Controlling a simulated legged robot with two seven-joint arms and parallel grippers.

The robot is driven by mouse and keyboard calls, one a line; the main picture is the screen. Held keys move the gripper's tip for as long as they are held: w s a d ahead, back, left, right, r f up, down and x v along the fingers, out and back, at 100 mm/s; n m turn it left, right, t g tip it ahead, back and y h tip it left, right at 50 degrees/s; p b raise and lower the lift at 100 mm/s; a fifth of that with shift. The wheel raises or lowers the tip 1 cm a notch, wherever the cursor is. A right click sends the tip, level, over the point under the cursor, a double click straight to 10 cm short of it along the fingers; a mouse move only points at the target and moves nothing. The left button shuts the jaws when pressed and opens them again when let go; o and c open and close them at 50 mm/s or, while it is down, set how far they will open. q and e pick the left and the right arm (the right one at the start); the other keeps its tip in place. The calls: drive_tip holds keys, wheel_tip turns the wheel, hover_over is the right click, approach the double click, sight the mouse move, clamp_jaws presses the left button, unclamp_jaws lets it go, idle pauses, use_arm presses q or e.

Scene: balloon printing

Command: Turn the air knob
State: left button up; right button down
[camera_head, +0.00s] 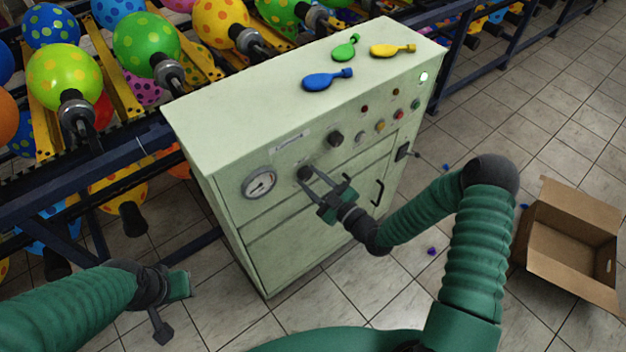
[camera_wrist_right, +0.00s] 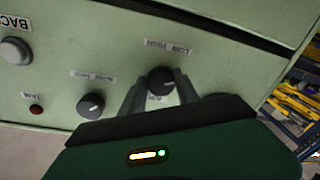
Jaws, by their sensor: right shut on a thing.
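The air knob (camera_head: 304,173) is a round black knob on the front panel of the pale green cabinet (camera_head: 215,140), just right of the pressure gauge (camera_head: 260,184). My right gripper (camera_head: 308,175) reaches it from the front and is shut on it, one finger on each side. In the right wrist view the knob (camera_wrist_right: 160,80) sits between the fingertips, below a small white label. My left gripper (camera_head: 174,308) is open and empty at the lower left, well away from the cabinet.
A second black knob (camera_head: 336,138) sits close by, with several buttons and lights farther right. Blue (camera_head: 328,79), green (camera_head: 345,47) and yellow (camera_head: 392,50) balloons lie flat on the cabinet top. A rack of inflated balloons stands behind. An open cardboard box (camera_head: 570,245) is on the floor.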

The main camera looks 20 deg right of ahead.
drive_tip(key=m, duration=0.4)
drive_tip(key=shift+w+a+r+m+t+b, duration=0.1)
drive_tip(key=shift+a+r+m+t+b, duration=0.05)
drive_tip(key=shift+r+m+t+b, duration=0.2)
drive_tip(key=m, duration=0.4)
drive_tip(key=shift+t, duration=0.25)
drive_tip(key=m, duration=0.4)
drive_tip(key=shift+h, duration=0.4)
drive_tip(key=m, duration=0.4)
drive_tip(key=shift+m+t+h, duration=0.25)
drive_tip(key=shift+t+h, duration=0.05)
drive_tip(key=shift+f, duration=0.1)
drive_tip(key=c, duration=1.2)
unclamp_jaws()
drive_tip(key=o, duration=0.3)
drive_tip(key=shift+f, duration=0.15)
